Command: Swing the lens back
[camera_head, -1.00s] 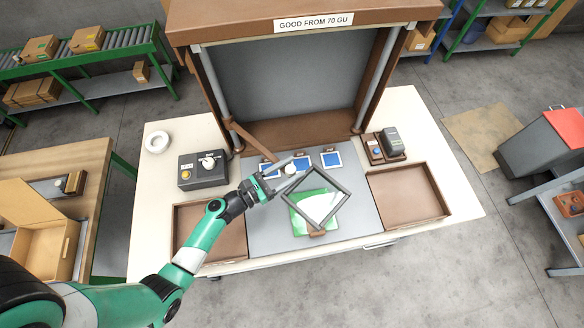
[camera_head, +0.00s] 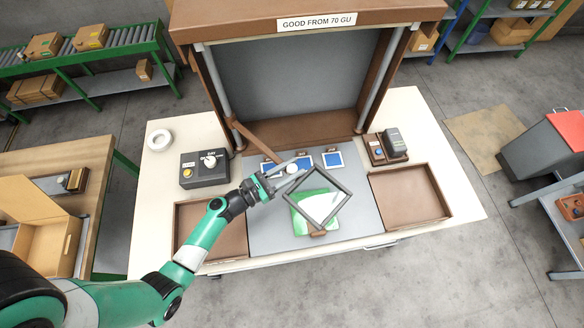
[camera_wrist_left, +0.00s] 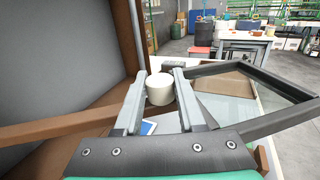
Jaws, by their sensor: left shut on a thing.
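The lens is a square dark-framed pane (camera_head: 345,211) on a brown swing arm (camera_head: 262,134) that comes from the left post of the booth. It hangs over a green and white panel (camera_head: 300,222) on the grey mat. A white round knob (camera_head: 291,169) sits beside the frame's upper left. My left gripper (camera_head: 288,171) is shut on this knob, with one finger on each side. In the left wrist view the knob (camera_wrist_left: 159,90) stands between the fingers, and the lens frame (camera_wrist_left: 262,122) reaches to the right. My right gripper is not in view.
Brown trays (camera_head: 410,195) flank the mat. Blue-and-white cards (camera_head: 333,160) lie behind the lens. A dark gauge (camera_head: 393,142) stands at the right.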

